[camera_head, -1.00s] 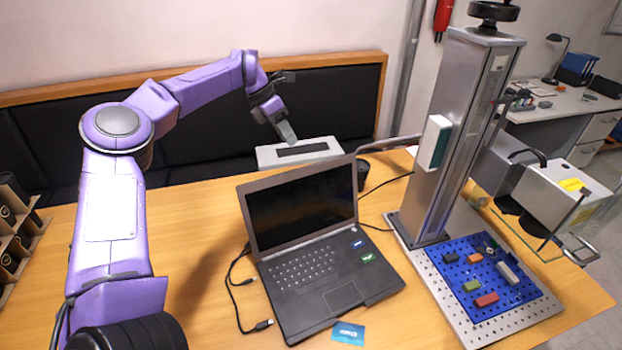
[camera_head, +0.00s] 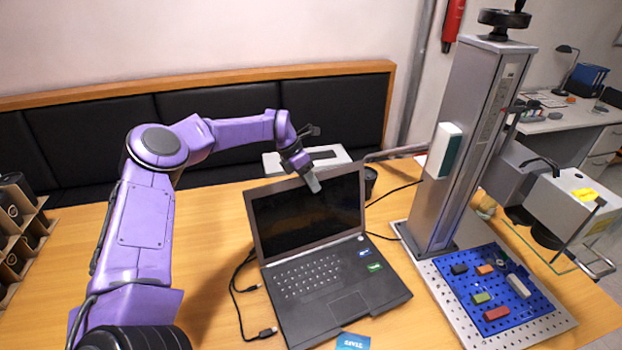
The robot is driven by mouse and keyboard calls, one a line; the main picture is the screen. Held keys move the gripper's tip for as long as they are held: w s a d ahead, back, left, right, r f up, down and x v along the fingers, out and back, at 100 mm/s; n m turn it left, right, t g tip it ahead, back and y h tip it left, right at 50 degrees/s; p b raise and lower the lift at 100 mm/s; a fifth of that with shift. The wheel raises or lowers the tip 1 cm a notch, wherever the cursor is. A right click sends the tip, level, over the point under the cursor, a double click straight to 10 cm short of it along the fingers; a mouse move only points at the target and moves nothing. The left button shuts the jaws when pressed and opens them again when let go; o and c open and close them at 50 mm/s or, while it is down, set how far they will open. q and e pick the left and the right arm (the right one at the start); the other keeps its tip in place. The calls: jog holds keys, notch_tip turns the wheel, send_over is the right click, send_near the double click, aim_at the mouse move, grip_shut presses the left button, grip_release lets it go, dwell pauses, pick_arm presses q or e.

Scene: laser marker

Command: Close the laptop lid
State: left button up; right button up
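The black laptop (camera_head: 338,260) stands open on the wooden table, its screen lid (camera_head: 305,215) raised and leaning back a little. My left gripper (camera_head: 313,183) is at the lid's top edge, right of its middle, with its tip overlapping the upper part of the screen in the picture. I cannot tell whether it touches the lid. Its fingers look close together, but the small view does not show whether they are open or shut. My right gripper is not in view.
The laser marker's tall metal column (camera_head: 470,140) stands right of the laptop, with a blue tray (camera_head: 487,285) of small coloured blocks at its base. A white box (camera_head: 270,164) stands behind the lid. Cables (camera_head: 240,290) lie left of the laptop. A blue card (camera_head: 352,341) lies in front.

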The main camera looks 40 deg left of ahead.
pick_arm(q)
grip_shut()
dwell(0.8)
dwell(0.5)
jog(key=shift+d, duration=0.15)
jog(key=shift+s, duration=0.1)
